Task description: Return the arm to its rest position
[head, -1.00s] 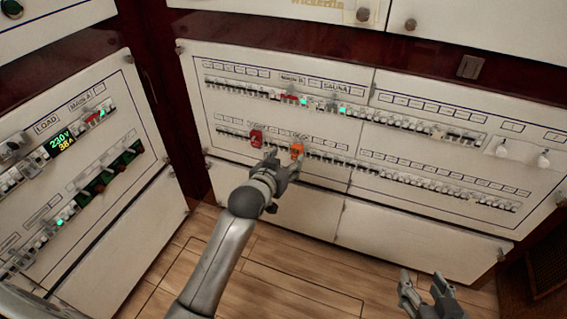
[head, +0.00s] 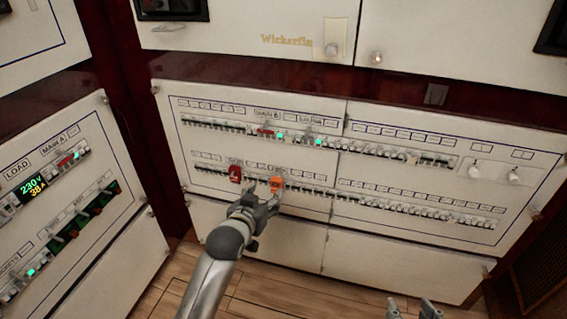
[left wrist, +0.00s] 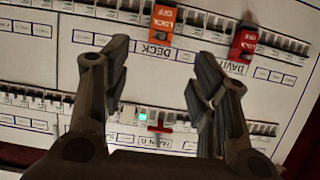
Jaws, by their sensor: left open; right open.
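My left gripper (head: 263,193) is open in front of the lower breaker row of the middle panel (head: 400,262). Its fingertips overlap the area just left of and below the orange lock-off switch (head: 277,184). In the left wrist view the two fingers (left wrist: 160,58) are spread with nothing between them. There the orange switch (left wrist: 161,22) labelled DECK shows beyond the fingers, apart from them, and the red lock-off switch (left wrist: 243,42) labelled DAVIT is at upper right. My right gripper (head: 413,308) shows only its open fingertips at the bottom edge.
The red switch (head: 235,173) is left of the orange one. An angled left panel (head: 75,200) carries a lit 230V display (head: 32,188). Two white knobs (head: 494,172) stick out at right. Wooden floor (head: 260,300) lies below, with clear space in front of the panels.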

